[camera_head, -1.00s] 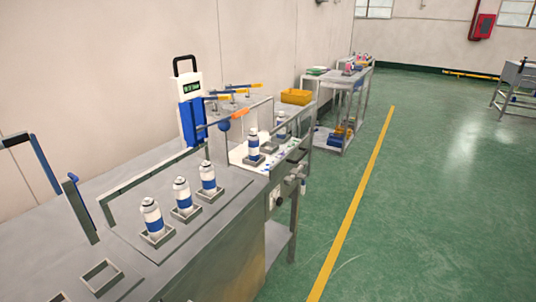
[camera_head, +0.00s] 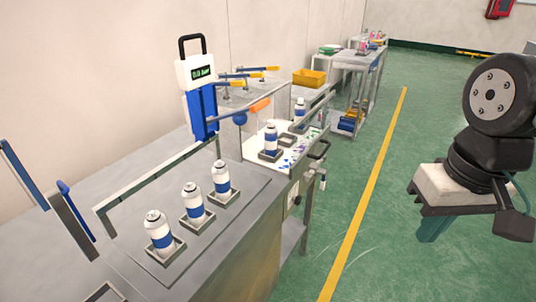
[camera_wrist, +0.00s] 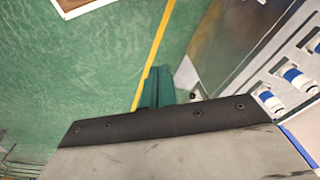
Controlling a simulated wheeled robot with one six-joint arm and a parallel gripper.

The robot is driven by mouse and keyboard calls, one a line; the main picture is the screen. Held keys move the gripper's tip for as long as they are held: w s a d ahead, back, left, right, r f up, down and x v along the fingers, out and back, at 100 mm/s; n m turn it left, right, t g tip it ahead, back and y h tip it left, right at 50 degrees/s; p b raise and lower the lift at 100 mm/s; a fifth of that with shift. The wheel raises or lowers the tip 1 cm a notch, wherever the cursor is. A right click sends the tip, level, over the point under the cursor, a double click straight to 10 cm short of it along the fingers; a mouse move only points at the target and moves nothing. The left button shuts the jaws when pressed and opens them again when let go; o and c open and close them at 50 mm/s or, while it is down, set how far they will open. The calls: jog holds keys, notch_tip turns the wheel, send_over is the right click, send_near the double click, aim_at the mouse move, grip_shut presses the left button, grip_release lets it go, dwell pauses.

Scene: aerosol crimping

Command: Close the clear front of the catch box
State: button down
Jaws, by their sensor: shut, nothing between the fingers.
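A clear-sided enclosure (camera_head: 256,127), which looks like the catch box, stands on the bench in the head view. It has thin metal edges, and a white-and-blue can stands at it. I cannot tell clearly which pane is its front or how far it is open. My gripper (camera_head: 433,230) is at the right of the head view, over the green floor and well apart from the box. Its teal fingers (camera_wrist: 158,88) are together and empty in the wrist view. The wrist view does not clearly show the box.
Several white-and-blue cans (camera_head: 192,203) stand in square holders on the metal bench. A white-and-blue device (camera_head: 196,90) with a display stands behind, beside orange-handled clamps. A yellow bin (camera_head: 309,78) is farther back. The floor right of the bench is clear, with a yellow line (camera_head: 362,200).

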jog(key=w+a+f+m+g+y, duration=0.3)
jog(key=w+a+m+y, duration=0.2)
jog(key=w+a+y, duration=0.15)
jog(key=m+t+y, duration=0.8)
jog(key=m+t, duration=0.4)
jog(key=m, duration=0.8)
send_near(294, 155)
jog(key=x, duration=0.7)
jog(key=shift+d+f, duration=0.1)
jog(key=shift+f, duration=0.05)
jog(key=shift+w, duration=0.1)
